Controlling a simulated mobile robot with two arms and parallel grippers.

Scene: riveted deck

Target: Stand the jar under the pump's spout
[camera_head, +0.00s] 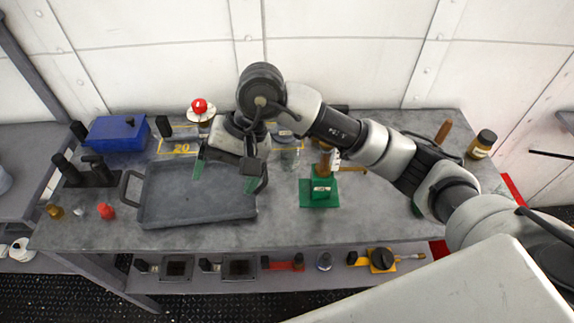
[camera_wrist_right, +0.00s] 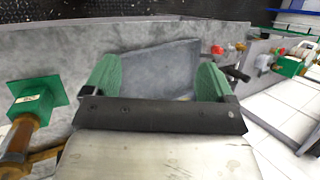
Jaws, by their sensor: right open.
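A clear glass jar (camera_head: 288,157) stands on the bench just right of my right gripper in the head view, partly hidden by the arm. A green-footed device with a brass-brown column (camera_head: 320,192), which looks like the pump, stands to the right of the jar. Its green foot also shows at the left of the wrist view (camera_wrist_right: 38,96). The wrist view also shows the right gripper (camera_wrist_right: 156,82) empty. My left gripper is not in view.
A blue box (camera_head: 117,134), a red-topped button (camera_head: 200,108) and black upright items (camera_head: 96,172) stand at the left and back. An amber jar with a dark lid (camera_head: 481,146) is at the far right.

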